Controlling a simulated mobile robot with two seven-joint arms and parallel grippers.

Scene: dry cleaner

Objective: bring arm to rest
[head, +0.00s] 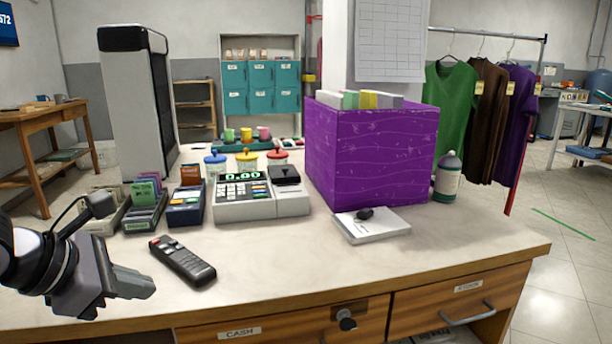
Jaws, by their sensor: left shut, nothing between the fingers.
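My left gripper (136,284) is in the head view at the lower left, above the front left part of the counter. Its fingers are shut and hold nothing. They point right, just left of and a little in front of a dark remote (183,262) lying on the counter. The rest of my left arm runs out of the picture at the left edge. My right gripper is not in view.
The counter (300,280) holds a cash register (242,196), card boxes (145,212), a purple box (372,155), a bottle (447,178) and a white book (370,225) with a small black object on it. The front middle of the counter is clear.

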